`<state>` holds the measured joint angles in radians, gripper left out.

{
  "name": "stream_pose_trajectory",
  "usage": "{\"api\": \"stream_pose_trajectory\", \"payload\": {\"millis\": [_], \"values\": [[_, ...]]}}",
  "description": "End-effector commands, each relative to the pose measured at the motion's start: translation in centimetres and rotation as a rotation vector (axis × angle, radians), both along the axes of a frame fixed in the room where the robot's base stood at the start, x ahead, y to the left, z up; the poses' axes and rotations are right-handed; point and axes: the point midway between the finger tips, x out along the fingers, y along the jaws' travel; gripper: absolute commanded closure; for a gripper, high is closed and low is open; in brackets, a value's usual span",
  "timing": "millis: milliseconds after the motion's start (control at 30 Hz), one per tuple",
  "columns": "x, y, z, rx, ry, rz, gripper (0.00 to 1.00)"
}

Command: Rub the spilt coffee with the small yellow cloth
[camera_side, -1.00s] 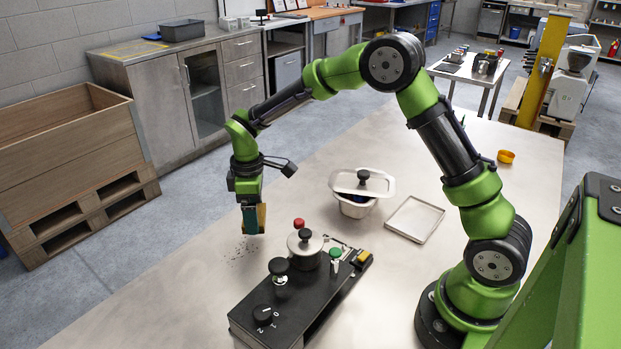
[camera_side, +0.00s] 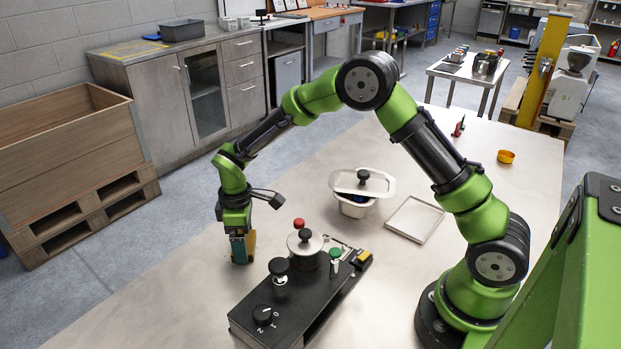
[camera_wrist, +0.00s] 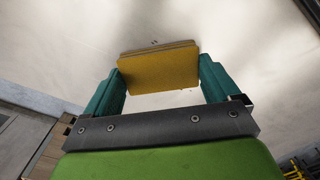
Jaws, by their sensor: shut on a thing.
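My gripper (camera_side: 241,250) points down at the left part of the steel table, beside the black appliance. Its teal fingers are shut on the small yellow cloth (camera_wrist: 158,72), a folded pad that spans the gap between them in the wrist view. The cloth also shows as a yellow edge in the side view (camera_side: 251,243). It is low at the tabletop; I cannot tell for sure whether it touches. A few dark specks of the spilt coffee (camera_wrist: 154,43) show just past the cloth in the wrist view. In the side view the gripper and cloth hide most of that spot.
A black appliance (camera_side: 301,308) with knobs and a round lidded pot stands close to the right of my gripper. A white lidded container (camera_side: 354,208), a flat tray (camera_side: 414,219) and an orange cup (camera_side: 506,157) are farther right. The table left of the appliance is bare.

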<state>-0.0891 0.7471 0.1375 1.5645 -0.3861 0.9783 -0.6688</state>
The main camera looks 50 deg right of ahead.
Motion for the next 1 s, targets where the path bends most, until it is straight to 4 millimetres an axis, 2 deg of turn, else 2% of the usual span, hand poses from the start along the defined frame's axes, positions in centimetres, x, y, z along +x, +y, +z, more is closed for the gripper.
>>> {"api": "stream_pose_trajectory", "payload": {"millis": [700, 1000], "values": [[0.0, 6.6, 0.0, 0.000, 0.000, 0.002, 0.35], [0.0, 3.8, 0.0, 0.000, 0.000, -0.003, 0.35]]}}
